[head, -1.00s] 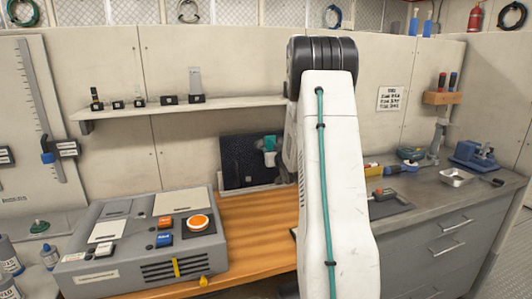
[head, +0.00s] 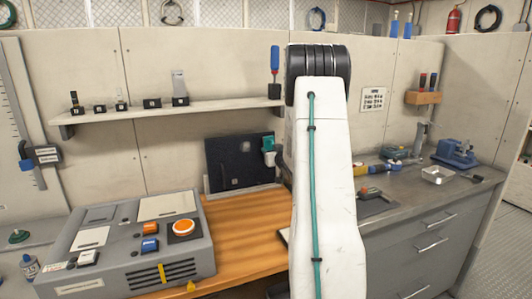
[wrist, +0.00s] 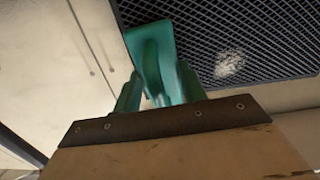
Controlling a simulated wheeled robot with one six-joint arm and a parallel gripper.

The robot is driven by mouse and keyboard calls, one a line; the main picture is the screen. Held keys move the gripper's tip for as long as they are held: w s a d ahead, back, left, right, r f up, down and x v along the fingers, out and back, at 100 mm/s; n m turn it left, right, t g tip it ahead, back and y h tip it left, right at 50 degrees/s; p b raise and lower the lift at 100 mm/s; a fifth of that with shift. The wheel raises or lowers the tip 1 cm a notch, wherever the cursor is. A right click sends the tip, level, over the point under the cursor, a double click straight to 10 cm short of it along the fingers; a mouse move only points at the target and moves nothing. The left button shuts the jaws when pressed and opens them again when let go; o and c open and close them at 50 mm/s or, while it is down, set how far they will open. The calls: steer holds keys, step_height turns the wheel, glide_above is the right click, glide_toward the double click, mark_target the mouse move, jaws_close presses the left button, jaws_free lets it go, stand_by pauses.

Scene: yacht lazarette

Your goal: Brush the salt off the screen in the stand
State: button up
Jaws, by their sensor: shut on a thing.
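The dark mesh screen (head: 222,165) stands upright in its stand against the back wall, left of my arm. A pale salt patch (head: 245,146) shows on it, and a fainter spot shows lower down. In the wrist view, the screen (wrist: 205,25) fills the upper right, with a whitish salt patch (wrist: 230,65) right of my gripper. My gripper (wrist: 158,92) is shut on a teal brush (wrist: 150,45), whose far end overlaps the screen's left edge. In the head view the brush (head: 268,143) is at the screen's right side. I cannot tell whether it touches the mesh.
A grey control box (head: 130,245) with an orange button stands left on the wooden bench (head: 240,215). A shelf (head: 190,110) with small holders runs above the screen. Tools lie on the grey counter (head: 465,195) at right. My arm hides the middle.

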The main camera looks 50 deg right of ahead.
steer(key=shift+s+d, duration=0.45)
steer(key=shift+d, duration=0.3)
steer(key=shift+a, duration=0.1)
